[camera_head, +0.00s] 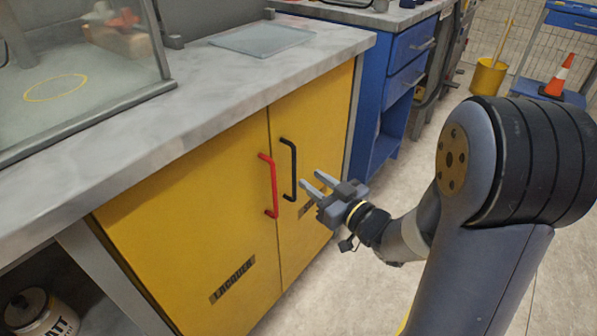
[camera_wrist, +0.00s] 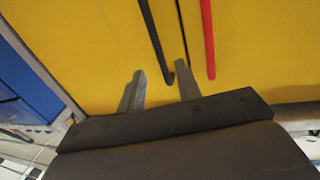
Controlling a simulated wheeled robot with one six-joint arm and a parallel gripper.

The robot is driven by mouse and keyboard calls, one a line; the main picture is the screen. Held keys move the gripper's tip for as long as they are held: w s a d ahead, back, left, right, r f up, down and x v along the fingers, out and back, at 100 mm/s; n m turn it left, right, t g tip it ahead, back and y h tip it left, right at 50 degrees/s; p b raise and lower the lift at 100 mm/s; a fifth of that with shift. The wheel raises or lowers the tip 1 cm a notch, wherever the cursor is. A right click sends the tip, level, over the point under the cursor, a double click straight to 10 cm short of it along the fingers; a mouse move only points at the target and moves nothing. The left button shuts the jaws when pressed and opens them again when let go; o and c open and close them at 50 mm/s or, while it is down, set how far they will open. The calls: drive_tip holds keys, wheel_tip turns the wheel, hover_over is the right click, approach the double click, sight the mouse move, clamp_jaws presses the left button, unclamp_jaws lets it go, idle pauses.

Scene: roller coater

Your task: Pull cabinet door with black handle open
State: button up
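The yellow cabinet has two doors, both shut. The right door (camera_head: 320,118) carries the upright black handle (camera_head: 289,168); the left door (camera_head: 190,215) carries a red handle (camera_head: 270,186) and a "LACQUER" label. My gripper (camera_head: 312,187) is just right of the black handle, its two fingers spread apart and empty. In the wrist view, the fingers (camera_wrist: 160,88) point at the yellow door, and the black handle (camera_wrist: 154,38) runs down to between the fingertips. The red handle (camera_wrist: 208,40) is right of it. I cannot tell whether a finger touches the door.
A grey countertop (camera_head: 200,92) overhangs the doors, with a glass-sided case (camera_head: 80,60) and a flat glass plate (camera_head: 262,38) on it. A blue drawer unit (camera_head: 385,90) stands to the right. The floor in front (camera_head: 345,285) is clear.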

sight(295, 167)
drive_tip(key=b+x, duration=0.1)
drive_tip(key=x, duration=0.5)
clamp_jaws()
idle(0.6)
